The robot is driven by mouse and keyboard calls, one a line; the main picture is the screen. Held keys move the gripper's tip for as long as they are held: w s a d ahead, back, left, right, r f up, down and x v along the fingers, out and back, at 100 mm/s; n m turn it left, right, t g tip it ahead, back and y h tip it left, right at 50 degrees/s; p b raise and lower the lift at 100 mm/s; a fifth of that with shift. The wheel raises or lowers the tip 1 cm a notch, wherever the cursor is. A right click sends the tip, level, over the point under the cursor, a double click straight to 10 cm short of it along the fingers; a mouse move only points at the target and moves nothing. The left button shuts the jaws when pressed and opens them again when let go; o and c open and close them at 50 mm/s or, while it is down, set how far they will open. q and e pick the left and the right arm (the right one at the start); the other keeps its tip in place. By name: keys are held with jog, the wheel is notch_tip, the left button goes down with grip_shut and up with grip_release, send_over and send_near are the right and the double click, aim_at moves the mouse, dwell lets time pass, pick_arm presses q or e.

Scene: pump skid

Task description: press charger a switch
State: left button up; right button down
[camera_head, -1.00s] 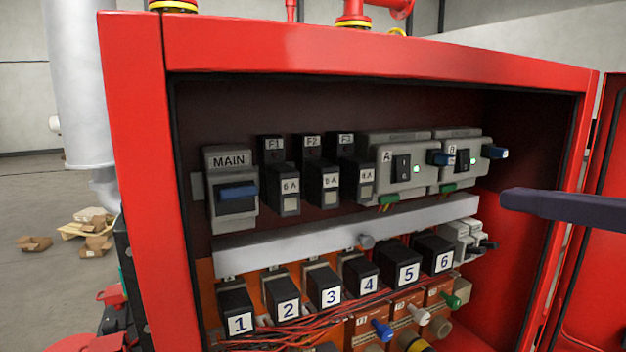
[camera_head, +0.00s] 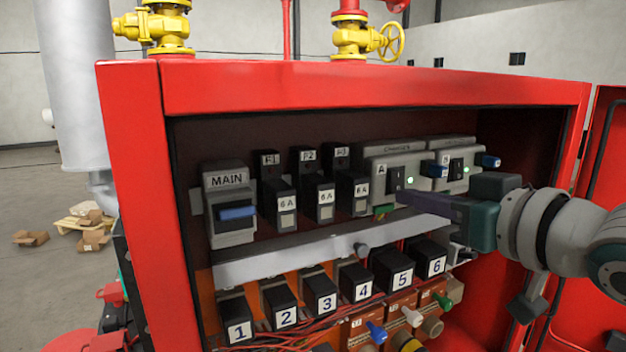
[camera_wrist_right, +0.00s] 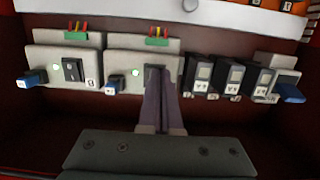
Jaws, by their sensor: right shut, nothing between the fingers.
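Charger A (camera_head: 378,165) is a grey module with a black rocker switch (camera_head: 396,179) and a lit green light, on the upper rail inside the red cabinet. My right gripper (camera_head: 402,198) is shut and empty, its dark fingertips at the lower part of that switch. In the right wrist view the closed fingers (camera_wrist_right: 158,72) overlap the charger A switch and hide most of it; I cannot tell whether they touch it. Charger B (camera_wrist_right: 56,66), with its own black switch and green light, is beside it. My left gripper is not in view.
Fuse blocks (camera_head: 318,195) and the MAIN breaker (camera_head: 230,205) stand to the left. A pale duct (camera_head: 300,255) runs below, above numbered black relays (camera_head: 357,280). The red cabinet frame (camera_head: 370,85) surrounds the opening.

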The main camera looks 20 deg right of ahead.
jog(key=shift+w+f, duration=0.1)
jog(key=shift+w, duration=0.45)
jog(key=shift+w+f+b, duration=0.15)
jog(key=shift+f+b, duration=0.3)
jog(key=shift+b, duration=0.3)
jog(key=shift+r+t, duration=0.3)
jog(key=shift+r, duration=0.05)
